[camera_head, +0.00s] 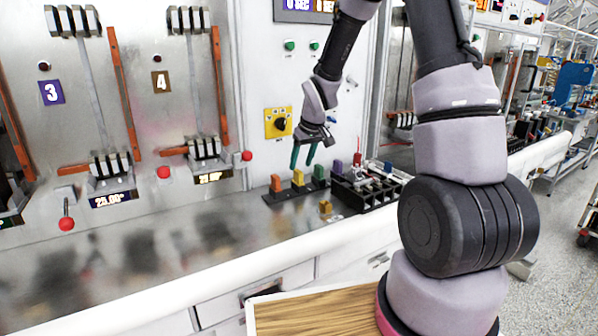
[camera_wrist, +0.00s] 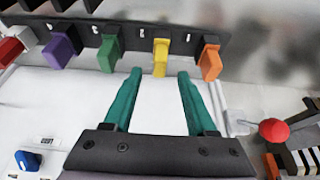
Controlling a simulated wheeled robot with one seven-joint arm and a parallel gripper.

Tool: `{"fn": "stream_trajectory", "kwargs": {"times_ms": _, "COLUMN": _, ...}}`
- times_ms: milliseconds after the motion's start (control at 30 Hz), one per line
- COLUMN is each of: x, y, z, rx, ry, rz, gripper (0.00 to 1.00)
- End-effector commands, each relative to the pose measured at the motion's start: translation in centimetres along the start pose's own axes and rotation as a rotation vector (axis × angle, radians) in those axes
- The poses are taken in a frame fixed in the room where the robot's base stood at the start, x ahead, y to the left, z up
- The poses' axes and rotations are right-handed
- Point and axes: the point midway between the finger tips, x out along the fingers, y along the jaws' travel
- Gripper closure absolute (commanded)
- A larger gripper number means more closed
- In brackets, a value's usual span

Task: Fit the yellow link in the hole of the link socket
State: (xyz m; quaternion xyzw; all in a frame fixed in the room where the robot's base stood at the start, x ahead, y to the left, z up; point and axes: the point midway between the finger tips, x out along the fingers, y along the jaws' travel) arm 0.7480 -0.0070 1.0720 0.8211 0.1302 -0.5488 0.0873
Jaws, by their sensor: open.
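The yellow link (camera_head: 298,177) stands upright in a dark rack (camera_head: 290,194) on the steel bench, between an orange link and a green link. It also shows in the wrist view (camera_wrist: 161,57), just beyond the gap between my fingertips. My gripper (camera_head: 303,166) has two teal fingers, spread apart and empty, pointing down above the rack near the yellow link. In the wrist view my gripper (camera_wrist: 160,76) is lined up with the yellow link, and I see no contact. I cannot tell for certain which part is the link socket.
The orange link (camera_head: 276,183), green link (camera_head: 319,172) and purple link (camera_head: 337,168) stand in a row. A small orange-brown piece (camera_head: 325,207) sits in front. Red-knobbed levers (camera_head: 246,156) stick out at the left. The bench's left is clear.

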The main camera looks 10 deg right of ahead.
Motion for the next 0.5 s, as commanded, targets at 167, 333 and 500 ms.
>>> {"fn": "stream_trajectory", "kwargs": {"times_ms": 167, "x": -3.4, "y": 0.1, "z": -0.1, "rx": 0.002, "ry": 0.004, "rz": 0.002, "gripper": 0.43}}
{"fn": "stream_trajectory", "kwargs": {"times_ms": 333, "x": -5.0, "y": 0.0, "z": 0.0, "rx": 0.001, "ry": 0.001, "rz": 0.000, "gripper": 0.43}}
{"fn": "stream_trajectory", "kwargs": {"times_ms": 500, "x": -5.4, "y": 0.0, "z": 0.0, "rx": 0.001, "ry": -0.001, "rz": 0.000, "gripper": 0.43}}
